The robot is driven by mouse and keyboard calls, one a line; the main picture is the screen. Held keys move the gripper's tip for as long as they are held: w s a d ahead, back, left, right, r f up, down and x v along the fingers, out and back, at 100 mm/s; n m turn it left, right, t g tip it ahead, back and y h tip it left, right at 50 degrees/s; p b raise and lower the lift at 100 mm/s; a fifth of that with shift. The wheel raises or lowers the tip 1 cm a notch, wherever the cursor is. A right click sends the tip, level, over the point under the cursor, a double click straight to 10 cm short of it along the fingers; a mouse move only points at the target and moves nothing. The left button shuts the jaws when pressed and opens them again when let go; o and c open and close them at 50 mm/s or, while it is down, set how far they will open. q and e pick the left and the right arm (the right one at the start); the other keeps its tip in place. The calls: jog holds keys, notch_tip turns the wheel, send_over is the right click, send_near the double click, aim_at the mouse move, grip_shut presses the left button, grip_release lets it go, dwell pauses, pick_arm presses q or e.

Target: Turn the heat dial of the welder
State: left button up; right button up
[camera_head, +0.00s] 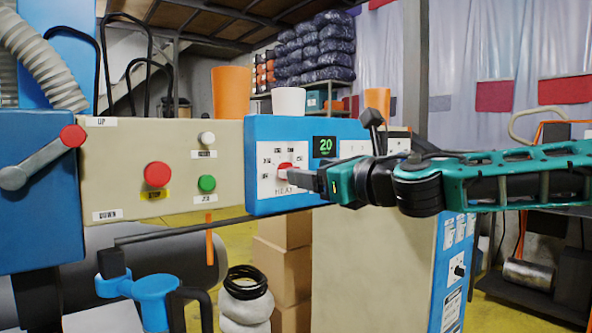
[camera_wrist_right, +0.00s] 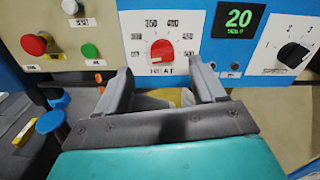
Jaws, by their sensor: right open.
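The heat dial (camera_wrist_right: 162,50) is a red knob on a white scale plate marked HEAT, on the blue part of the welder panel (camera_head: 256,130). In the head view the dial (camera_head: 285,167) shows just beyond the fingertips. My right gripper (camera_head: 304,180) reaches in from the right, its fingers close to the dial. In the right wrist view this gripper (camera_wrist_right: 162,85) is open and empty, its two fingers apart below and to either side of the dial. I cannot tell whether they touch the panel. My left gripper is not in view.
A green display (camera_head: 324,147) reading 20 sits right of the dial. A black speed-type knob (camera_wrist_right: 293,55) is further right. Red (camera_head: 158,174) and green (camera_head: 207,183) buttons are on the beige panel at left. A red-knobbed lever (camera_head: 73,136) is at far left.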

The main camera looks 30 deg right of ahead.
aim_at(286, 168)
jog(key=shift+w+a, duration=0.15)
jog(key=shift+w, duration=1.3)
jog(key=shift+w+a, duration=0.1)
jog(key=shift+w, duration=1.35)
jog(key=c, duration=1.1)
